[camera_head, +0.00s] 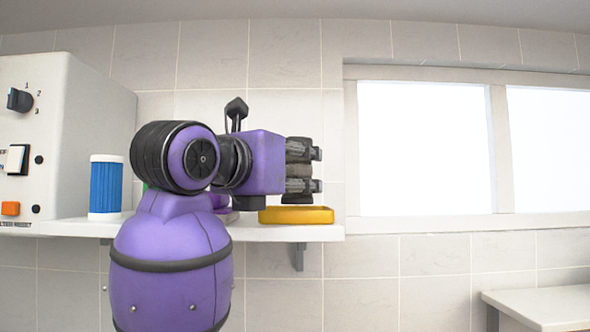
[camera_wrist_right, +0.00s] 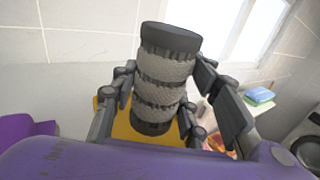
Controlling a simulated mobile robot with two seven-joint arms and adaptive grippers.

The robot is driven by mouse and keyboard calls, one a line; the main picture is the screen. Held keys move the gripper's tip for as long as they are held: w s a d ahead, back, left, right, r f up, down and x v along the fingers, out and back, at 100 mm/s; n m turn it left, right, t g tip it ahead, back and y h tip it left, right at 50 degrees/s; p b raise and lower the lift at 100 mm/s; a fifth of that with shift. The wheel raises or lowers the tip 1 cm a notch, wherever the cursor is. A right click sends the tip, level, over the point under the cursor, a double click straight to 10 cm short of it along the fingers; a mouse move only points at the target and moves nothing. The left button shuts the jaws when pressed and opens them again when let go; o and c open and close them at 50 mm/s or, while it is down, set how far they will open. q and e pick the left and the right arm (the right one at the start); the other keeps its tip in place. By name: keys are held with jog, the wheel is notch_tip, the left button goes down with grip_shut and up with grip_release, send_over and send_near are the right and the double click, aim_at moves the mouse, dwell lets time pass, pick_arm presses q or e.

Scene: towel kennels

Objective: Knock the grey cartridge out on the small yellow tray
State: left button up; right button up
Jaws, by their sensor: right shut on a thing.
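The grey cartridge (camera_wrist_right: 165,88), a cylinder with dark end caps, stands roughly upright between the fingers of my right gripper (camera_head: 302,170). My right gripper is shut on it, and the fingers hide much of it in the head view, where its grey side (camera_head: 298,171) shows between them. The small yellow tray (camera_head: 297,216) lies on the shelf directly below. The cartridge's lower end is close over the tray; I cannot tell whether they touch. The tray also shows behind the cartridge in the wrist view (camera_wrist_right: 125,134). I do not see my left gripper.
The white shelf (camera_head: 322,233) ends just right of the tray. A blue ribbed cylinder with white ends (camera_head: 106,187) stands on its left part, beside a white box with a knob and switches (camera_head: 65,130). A purple thing shows partly (camera_wrist_right: 25,132). A white bench (camera_head: 540,307) is lower right.

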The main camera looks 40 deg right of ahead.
jog(key=shift+f, duration=0.1)
jog(key=shift+f, duration=1.2)
jog(key=shift+r, duration=1.4)
jog(key=shift+f, duration=0.1)
jog(key=shift+f, duration=1.3)
jog(key=shift+r, duration=1.35)
jog(key=shift+f, duration=0.15)
